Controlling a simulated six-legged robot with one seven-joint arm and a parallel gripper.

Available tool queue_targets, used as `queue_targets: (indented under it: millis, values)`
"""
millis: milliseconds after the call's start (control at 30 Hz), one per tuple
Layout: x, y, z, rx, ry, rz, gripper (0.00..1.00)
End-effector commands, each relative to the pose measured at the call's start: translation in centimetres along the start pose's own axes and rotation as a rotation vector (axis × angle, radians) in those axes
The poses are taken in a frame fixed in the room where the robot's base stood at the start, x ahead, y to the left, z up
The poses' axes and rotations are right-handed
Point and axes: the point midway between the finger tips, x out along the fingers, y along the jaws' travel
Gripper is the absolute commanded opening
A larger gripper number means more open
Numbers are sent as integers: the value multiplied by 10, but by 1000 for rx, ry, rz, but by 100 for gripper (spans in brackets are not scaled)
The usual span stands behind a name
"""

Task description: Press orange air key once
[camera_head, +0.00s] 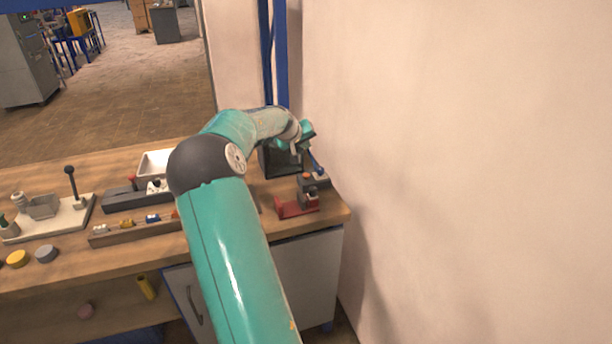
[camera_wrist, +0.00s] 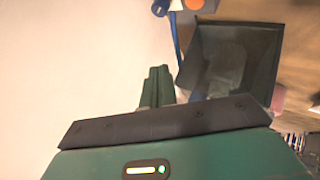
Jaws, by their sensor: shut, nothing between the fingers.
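An orange round button (camera_head: 306,176) sits on top of a small grey device with a red base at the bench's right end. In the wrist view an orange disc (camera_wrist: 194,4) shows at the top edge, partly cut off. An orange piece (camera_head: 176,214) also shows at the right end of a wooden key rail, partly behind my arm. I cannot tell which is the air key. My gripper (camera_head: 307,134) is above and behind the device, near the wall, apart from the button. Its green fingers (camera_wrist: 158,74) are together and empty.
A dark open box (camera_wrist: 236,58) stands beside my fingers. The wooden rail (camera_head: 130,233) carries white, yellow and blue pieces. The pale wall (camera_head: 450,150) bounds the right side.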

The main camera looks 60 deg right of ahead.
Motion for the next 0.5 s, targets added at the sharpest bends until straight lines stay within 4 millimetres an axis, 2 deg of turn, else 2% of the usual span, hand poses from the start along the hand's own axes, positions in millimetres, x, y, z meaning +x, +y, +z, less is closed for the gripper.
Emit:
queue_targets:
  millis: [267,500]
  values:
    - [0,-1,0,0,0,-2,0]
    - [12,-11,9,0,-1,-3,0]
